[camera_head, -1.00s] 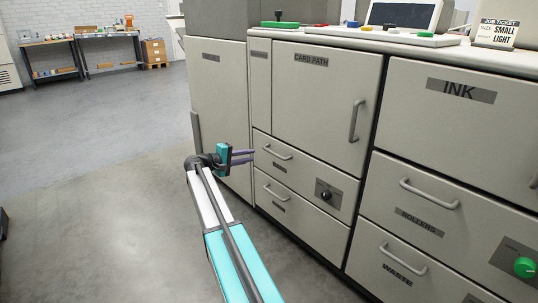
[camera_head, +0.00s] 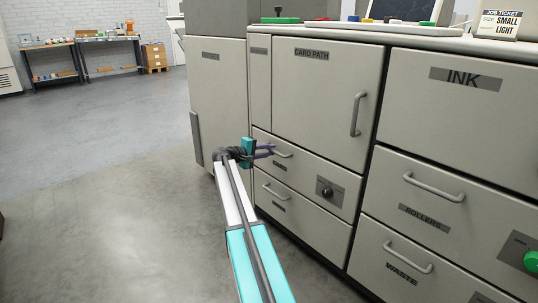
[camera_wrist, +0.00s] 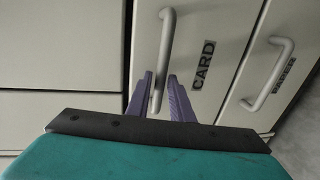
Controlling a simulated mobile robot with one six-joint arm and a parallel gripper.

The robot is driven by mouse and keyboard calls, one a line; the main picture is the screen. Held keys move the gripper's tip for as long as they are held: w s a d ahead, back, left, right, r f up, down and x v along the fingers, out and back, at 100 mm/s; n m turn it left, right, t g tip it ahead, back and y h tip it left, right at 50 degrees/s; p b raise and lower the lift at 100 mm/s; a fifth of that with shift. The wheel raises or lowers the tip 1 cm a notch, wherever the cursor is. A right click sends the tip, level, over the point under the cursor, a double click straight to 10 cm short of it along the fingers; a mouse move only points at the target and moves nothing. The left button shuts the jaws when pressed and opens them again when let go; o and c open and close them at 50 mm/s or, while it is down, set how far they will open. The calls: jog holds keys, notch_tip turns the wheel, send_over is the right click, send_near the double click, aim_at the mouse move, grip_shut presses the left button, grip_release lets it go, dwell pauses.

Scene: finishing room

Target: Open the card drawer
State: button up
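The card drawer (camera_head: 305,173) is the upper of two small grey drawers under the card path door. It looks shut, flush with the cabinet front. Its grey bar handle (camera_head: 284,151) also shows in the wrist view (camera_wrist: 166,45), beside the label CARD (camera_wrist: 203,65). My gripper (camera_head: 272,149) is at this handle. In the wrist view its two purple fingers (camera_wrist: 160,90) stand apart, one on each side of the handle's near end. Gaps show beside the bar, so the fingers do not appear closed on it.
The lower drawer's handle (camera_head: 279,190) is just below, and a black knob (camera_head: 325,192) is to the right. The card path door (camera_head: 325,90) is above. The rollers (camera_head: 425,195) and waste (camera_head: 405,265) drawers are at right. Open floor lies at left.

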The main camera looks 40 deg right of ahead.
jog(key=shift+d+f, duration=0.1)
jog(key=shift+d, duration=0.45)
grip_shut()
